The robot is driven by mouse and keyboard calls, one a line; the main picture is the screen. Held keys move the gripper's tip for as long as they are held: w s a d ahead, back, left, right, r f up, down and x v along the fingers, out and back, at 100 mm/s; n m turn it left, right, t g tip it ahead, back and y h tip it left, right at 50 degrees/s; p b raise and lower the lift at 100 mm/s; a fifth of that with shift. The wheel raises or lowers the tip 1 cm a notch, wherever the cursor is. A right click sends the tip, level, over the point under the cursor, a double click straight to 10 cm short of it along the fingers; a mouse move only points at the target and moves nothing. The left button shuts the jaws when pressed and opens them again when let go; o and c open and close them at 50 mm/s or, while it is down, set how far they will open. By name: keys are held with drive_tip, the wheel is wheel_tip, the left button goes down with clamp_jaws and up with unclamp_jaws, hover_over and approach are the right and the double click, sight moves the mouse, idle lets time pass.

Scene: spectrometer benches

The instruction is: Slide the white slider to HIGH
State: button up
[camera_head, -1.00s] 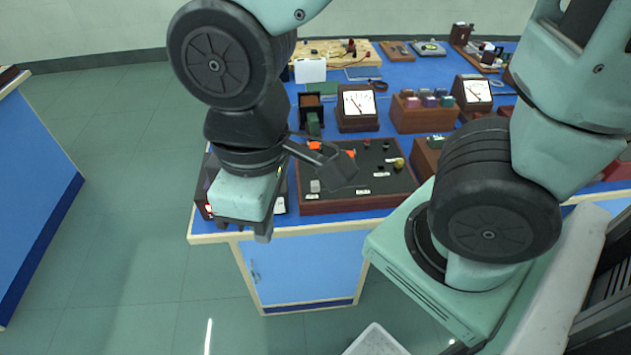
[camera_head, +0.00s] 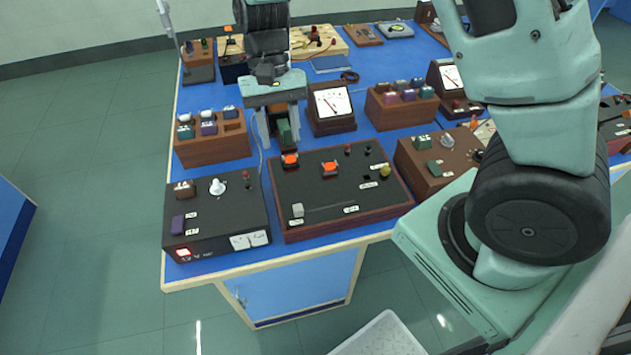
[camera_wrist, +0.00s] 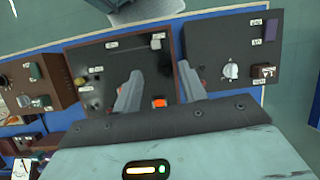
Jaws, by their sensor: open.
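The white slider (camera_head: 297,210) is a small pale block at the lower left of a black panel with a wooden frame (camera_head: 340,228). A thin track runs right from it, with a small label near each end; I cannot read the labels. In the wrist view the panel appears turned around, and the slider (camera_wrist: 156,44) is at its upper right. My gripper (camera_head: 279,118) is open and empty, fingers pointing down, above the back left of the panel and apart from the slider. In the wrist view the fingers (camera_wrist: 150,72) spread over the panel.
A black power box (camera_head: 215,215) with a white knob is close on the left. A wooden block rack (camera_head: 212,150) and a meter (camera_head: 332,105) flank my gripper. A wooden control box (camera_head: 440,160) is on the right.

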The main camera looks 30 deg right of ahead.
drive_tip(key=d, duration=0.1)
drive_tip(key=p, duration=0.2)
approach(298, 206)
drive_tip(key=shift+m, duration=0.4)
drive_tip(key=x, duration=0.9)
drive_tip(key=shift+r, duration=0.1)
clamp_jaws()
